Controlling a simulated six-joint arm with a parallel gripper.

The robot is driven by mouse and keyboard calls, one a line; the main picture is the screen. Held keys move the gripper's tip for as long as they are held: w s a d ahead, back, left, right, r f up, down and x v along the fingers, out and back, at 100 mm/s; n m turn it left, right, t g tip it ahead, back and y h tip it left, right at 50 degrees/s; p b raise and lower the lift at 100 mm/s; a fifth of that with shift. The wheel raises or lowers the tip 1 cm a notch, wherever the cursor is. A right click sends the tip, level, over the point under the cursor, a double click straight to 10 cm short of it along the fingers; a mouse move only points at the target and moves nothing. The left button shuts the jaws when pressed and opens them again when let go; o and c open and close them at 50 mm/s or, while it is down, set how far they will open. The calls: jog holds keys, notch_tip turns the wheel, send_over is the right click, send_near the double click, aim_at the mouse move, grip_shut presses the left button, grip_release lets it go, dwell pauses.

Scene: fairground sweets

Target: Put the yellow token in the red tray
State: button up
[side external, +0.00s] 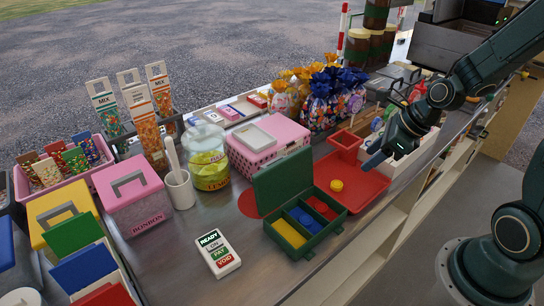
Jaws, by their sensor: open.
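The yellow token (336,185) is a small round piece lying on the flat red tray (368,187), near its left side. My gripper (374,160) is above the tray's back right part, up and to the right of the token and apart from it. Its blue fingertip points down and left. The jaws are open and nothing shows between them; the far finger is hard to make out.
An open green box (333,230) with yellow, blue and red compartments stands left of the tray. A red open bin (346,141) is behind it. A pink box (268,140), a glass jar (209,170) and a white sign (218,252) stand farther left.

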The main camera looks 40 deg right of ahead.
jog(key=s+a+r+n, duration=0.2)
jog(key=s+r+n, duration=0.2)
jog(key=n, duration=0.6)
jog(key=s+a+r+n+h, duration=0.1)
jog(key=s+r+n, duration=0.3)
jog(key=n, duration=0.6)
jog(key=s+a+r+n+h, duration=0.1)
jog(key=s+r+n, duration=0.4)
jog(key=n, duration=0.6)
notch_tip(320, 180, up, 3)
jog(key=shift+a+f, duration=0.2)
jog(key=shift+a, duration=0.6)
